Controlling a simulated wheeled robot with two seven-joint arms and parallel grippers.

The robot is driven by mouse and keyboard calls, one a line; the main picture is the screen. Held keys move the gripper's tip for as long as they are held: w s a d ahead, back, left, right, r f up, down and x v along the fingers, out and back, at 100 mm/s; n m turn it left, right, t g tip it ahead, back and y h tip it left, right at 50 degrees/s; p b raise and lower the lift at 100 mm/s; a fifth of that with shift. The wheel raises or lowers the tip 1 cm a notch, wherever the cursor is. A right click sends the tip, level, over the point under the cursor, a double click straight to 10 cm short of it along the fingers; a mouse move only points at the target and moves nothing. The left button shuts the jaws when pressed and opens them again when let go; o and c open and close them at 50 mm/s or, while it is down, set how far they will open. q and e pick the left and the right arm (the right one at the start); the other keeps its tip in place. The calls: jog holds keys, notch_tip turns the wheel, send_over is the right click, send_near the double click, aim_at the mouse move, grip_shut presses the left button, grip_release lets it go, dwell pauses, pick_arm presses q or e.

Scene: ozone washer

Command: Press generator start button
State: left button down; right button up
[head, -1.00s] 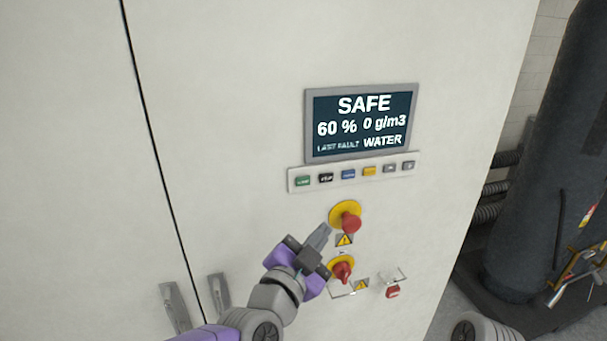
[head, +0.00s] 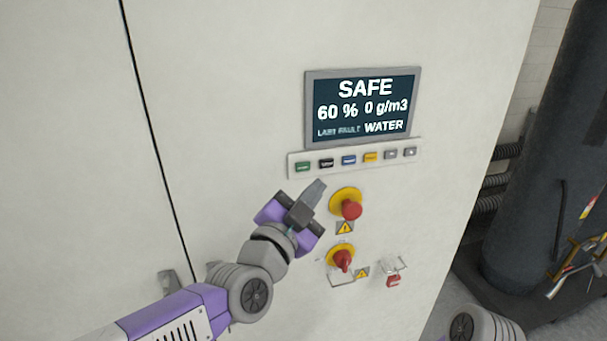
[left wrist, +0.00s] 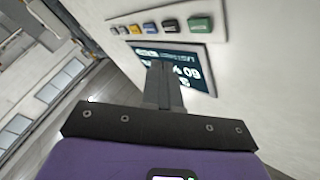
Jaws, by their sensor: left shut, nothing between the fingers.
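A row of small buttons runs along a strip under the display on the white cabinet. The green button (head: 303,167) is at the left end, then a black one (head: 326,163), a blue one and a yellow one; the labels are too small to read. My left gripper (head: 317,187) is shut and empty, its tip just below the strip and apart from the buttons in the head view. In the left wrist view the shut fingers (left wrist: 160,70) point toward the display, and the green button (left wrist: 200,24) is up and to the right. My right gripper is not in view.
The display (head: 361,105) reads SAFE, 60 %, 0 g/m3, WATER. A red emergency knob (head: 351,209) on a yellow plate is right of my gripper. A red rotary switch (head: 343,261) and a clear-covered red control (head: 393,280) are below. A dark tank (head: 550,180) stands right.

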aim_at(303, 167)
pick_arm(q)
jog(key=shift+w+a+b, duration=0.25)
jog(key=shift+w+b, duration=0.2)
jog(key=shift+w, duration=0.3)
jog(key=shift+w+a+b, duration=0.3)
jog(key=shift+w+b, duration=0.15)
jog(key=shift+w, duration=0.35)
jog(key=shift+w+a+b, duration=0.25)
jog(key=shift+w+b, duration=0.2)
jog(key=shift+w, duration=0.3)
jog(key=shift+w+f, duration=0.1)
jog(key=shift+w+a+b, duration=0.1)
jog(key=shift+w+b, duration=0.2)
jog(key=shift+b, duration=0.1)
jog(key=shift+w+a+b, duration=0.15)
jog(key=shift+w+b, duration=0.2)
jog(key=shift+b, duration=0.05)
dwell(0.6)
dwell(0.4)
jog(key=shift+s+p, duration=0.3)
jog(key=shift+s, duration=0.1)
jog(key=shift+s+d, duration=0.25)
jog(key=shift+s, duration=0.15)
